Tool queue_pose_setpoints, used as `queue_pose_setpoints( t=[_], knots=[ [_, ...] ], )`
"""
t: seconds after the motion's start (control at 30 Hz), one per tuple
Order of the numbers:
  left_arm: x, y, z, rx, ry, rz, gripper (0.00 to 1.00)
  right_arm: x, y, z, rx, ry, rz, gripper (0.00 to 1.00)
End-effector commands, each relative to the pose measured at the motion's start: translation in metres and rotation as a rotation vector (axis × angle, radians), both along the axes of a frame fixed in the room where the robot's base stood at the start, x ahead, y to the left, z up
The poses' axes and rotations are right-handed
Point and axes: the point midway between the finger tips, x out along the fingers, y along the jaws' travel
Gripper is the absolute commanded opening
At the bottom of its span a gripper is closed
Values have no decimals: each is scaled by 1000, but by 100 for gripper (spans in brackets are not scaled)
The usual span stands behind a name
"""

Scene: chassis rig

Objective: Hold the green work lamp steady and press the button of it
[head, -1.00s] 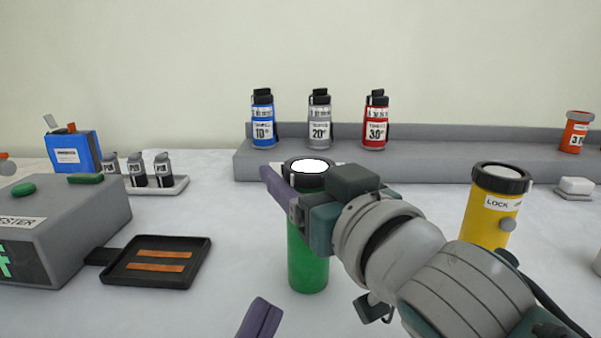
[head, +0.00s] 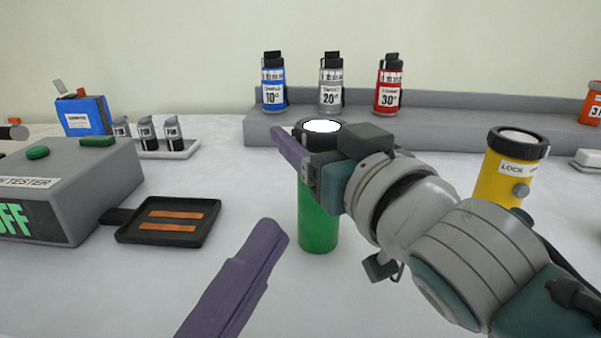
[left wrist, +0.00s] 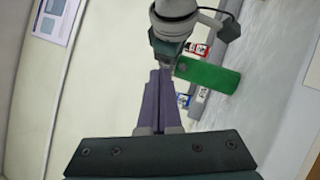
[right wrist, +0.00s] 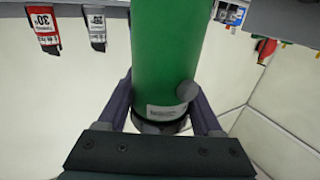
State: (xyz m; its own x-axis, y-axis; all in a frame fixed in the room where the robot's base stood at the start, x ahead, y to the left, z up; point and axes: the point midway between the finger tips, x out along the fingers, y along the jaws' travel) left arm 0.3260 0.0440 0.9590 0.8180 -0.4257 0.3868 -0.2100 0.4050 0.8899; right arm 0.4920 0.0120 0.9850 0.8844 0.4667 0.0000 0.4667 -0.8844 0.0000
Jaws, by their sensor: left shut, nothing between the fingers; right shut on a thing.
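The green work lamp (head: 318,217) stands upright on the white table in the head view, with a black collar and a white lit-looking top. My right gripper (head: 302,158) is shut on the lamp just below its collar. In the right wrist view the green lamp (right wrist: 166,50) lies between the two fingers of my right gripper (right wrist: 165,105), with a round grey button and a label on its side. My left gripper (head: 268,232) is shut and empty, in front and to the left of the lamp, apart from it. Its closed fingers (left wrist: 160,80) also show in the left wrist view.
A grey tester box (head: 70,190) with a black tray (head: 125,232) stands left. A yellow lamp (head: 497,185) marked LOCK stands right. Blue, grey and red canisters (head: 388,85) stand on the grey rear ledge (head: 440,133). The table front is clear.

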Motion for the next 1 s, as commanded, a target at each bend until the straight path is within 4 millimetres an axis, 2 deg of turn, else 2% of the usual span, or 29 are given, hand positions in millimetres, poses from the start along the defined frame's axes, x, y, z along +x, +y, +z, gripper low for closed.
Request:
queue_pose_setpoints(
  t=[0.1, 0.2, 0.4, 0.5, 0.67, 0.7, 0.83, 1.0],
  knots=[
    [-2, 4, 18, 472, -335, 111, 0, 0, 0, 0, 0, 1, 0, 0],
    [-5, 6, 23, 896, -651, 228, 0, 0, 0, 0, 0, 1, 0, 0],
    [0, 21, 16, 1693, -1309, 481, 0, 0, 0, 0, 0, 1, 0, 0],
    [5, 33, 9, 2004, -1605, 583, 0, 0, 0, 0, 0, 1, 0, 0],
    [15, 51, 1, 2321, -1954, 686, 0, 0, 0, 0, 0, 1, 0, 0],
    [16, 54, 0, -2305, 1957, -681, 0, 0, 0, 0, 0, 1, 0, 0],
    [19, 60, -2, -2197, 1896, -651, 0, 0, 0, 0, 0, 1, 0, 0],
    [20, 60, -3, -2184, 1891, -648, 0, 0, 0, 0, 0, 1, 0, 0]
  ],
)
